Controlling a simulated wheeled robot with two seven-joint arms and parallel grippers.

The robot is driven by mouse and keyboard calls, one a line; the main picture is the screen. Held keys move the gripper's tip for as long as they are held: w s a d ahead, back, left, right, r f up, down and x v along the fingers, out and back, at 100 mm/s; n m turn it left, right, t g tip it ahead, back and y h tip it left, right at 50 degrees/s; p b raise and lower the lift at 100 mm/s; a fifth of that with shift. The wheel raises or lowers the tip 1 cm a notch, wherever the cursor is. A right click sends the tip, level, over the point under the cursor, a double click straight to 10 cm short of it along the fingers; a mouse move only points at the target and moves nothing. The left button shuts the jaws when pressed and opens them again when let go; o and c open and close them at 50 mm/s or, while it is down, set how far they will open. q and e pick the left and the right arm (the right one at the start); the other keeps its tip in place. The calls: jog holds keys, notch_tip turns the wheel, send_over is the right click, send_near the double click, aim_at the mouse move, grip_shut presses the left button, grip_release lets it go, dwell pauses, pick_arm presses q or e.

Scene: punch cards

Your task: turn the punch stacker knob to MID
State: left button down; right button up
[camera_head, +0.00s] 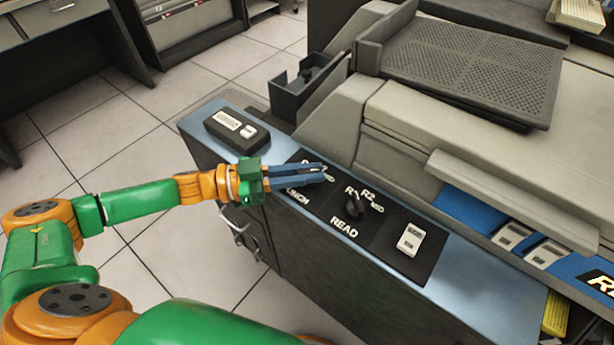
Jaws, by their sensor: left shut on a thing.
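The black control panel (378,236) lies on the blue top of the machine. Its punch side is labelled, with the lettering partly covered by my left gripper (322,174). My left gripper reaches in from the left, over the punch knob, and is shut on it. The punch knob itself is hidden by the fingers, so I cannot tell which mark it points to. My right gripper is not in view.
A white switch (410,239) sits at the panel's right end. A black box with a white button (237,130) is at the left end of the blue top. A perforated tray (465,65) and a beige cover (450,125) rise behind. Tiled floor (130,145) is open at left.

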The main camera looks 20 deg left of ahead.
pick_arm(q)
jog(key=shift+r, duration=0.1)
dwell(0.4)
jog(key=c, duration=0.9)
grip_release()
jog(key=shift+s+a, duration=0.1)
jog(key=shift+a, duration=0.2)
jog(key=b+v, duration=0.1)
jog(key=v, duration=0.5)
jog(key=shift+a, duration=0.2)
